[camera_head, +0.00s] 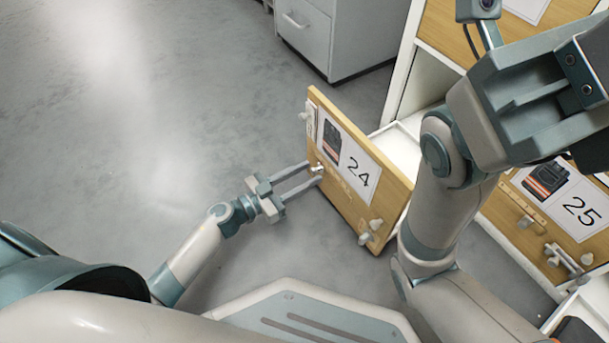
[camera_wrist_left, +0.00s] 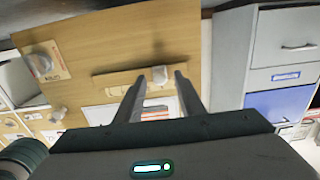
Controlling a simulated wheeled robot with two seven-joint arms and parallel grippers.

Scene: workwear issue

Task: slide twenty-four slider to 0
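The drawer 24 front (camera_head: 350,200) is a wooden panel with a card reading 24, and its drawer is pulled out. A pale slider knob (camera_head: 318,169) sits near the left end of a narrow wooden track below the card. The knob (camera_wrist_left: 160,75) and track (camera_wrist_left: 122,83) also show in the left wrist view. Any scale marks are too small to read. My left gripper (camera_head: 314,173) is open, its two fingertips apart at the knob. In the left wrist view the knob lies between the fingertips (camera_wrist_left: 160,78); contact is unclear. My right gripper is not visible.
Drawer 25 (camera_head: 525,235) is at the right with a similar track. A grey cabinet (camera_head: 325,40) stands behind. The floor at left is clear.

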